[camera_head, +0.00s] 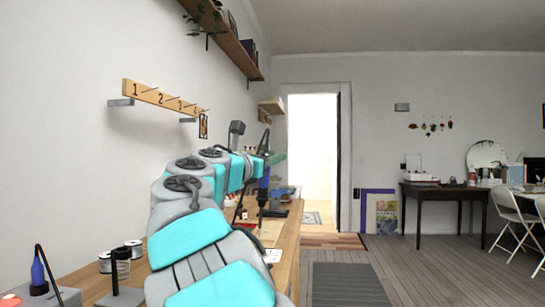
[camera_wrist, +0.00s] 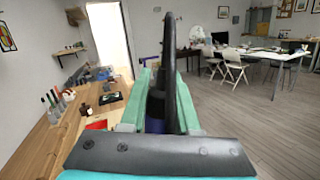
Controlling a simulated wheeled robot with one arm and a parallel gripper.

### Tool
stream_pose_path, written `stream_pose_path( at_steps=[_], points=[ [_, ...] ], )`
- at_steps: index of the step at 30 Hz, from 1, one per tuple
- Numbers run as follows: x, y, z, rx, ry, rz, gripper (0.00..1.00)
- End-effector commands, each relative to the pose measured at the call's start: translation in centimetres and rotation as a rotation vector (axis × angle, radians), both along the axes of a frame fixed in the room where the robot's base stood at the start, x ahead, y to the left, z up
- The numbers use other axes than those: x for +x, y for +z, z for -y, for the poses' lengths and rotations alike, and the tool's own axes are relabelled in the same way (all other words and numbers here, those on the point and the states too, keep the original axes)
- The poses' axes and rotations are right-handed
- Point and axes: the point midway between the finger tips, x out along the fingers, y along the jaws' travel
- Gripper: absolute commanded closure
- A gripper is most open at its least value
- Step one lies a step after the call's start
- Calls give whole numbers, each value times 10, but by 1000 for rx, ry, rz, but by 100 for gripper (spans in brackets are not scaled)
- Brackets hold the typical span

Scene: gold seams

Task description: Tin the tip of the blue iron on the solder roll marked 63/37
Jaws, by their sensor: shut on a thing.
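My gripper (camera_head: 270,163) is out over the workbench, its green fingers shut on a blue-handled iron (camera_head: 263,188). In the wrist view my gripper (camera_wrist: 163,85) has a finger on each side of the iron, which shows there as a thick dark shape (camera_wrist: 169,60) with dark blue low down. Its tip is hard to make out. Several small solder rolls stand on the near bench at the lower left, including one roll (camera_head: 104,263) and another (camera_head: 134,249); their markings are too small to read. A second blue-handled tool (camera_head: 38,272) stands in a dark holder at the near left.
A dark stand with a thin post (camera_head: 121,297) is beside the rolls. The wooden bench (camera_head: 286,243) runs along the left wall, with bottles and tools farther along. A numbered peg rail (camera_head: 160,98) is above. Open floor (camera_head: 420,270) lies to the right.

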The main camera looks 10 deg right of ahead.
Motion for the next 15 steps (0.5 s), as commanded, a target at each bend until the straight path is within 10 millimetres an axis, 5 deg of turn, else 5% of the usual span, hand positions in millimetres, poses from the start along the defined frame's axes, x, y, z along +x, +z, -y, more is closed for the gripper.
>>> stream_pose_path(
  at_steps=[15],
  points=[
    [0, 35, 1, 0, -1, 1, 100]
  ],
)
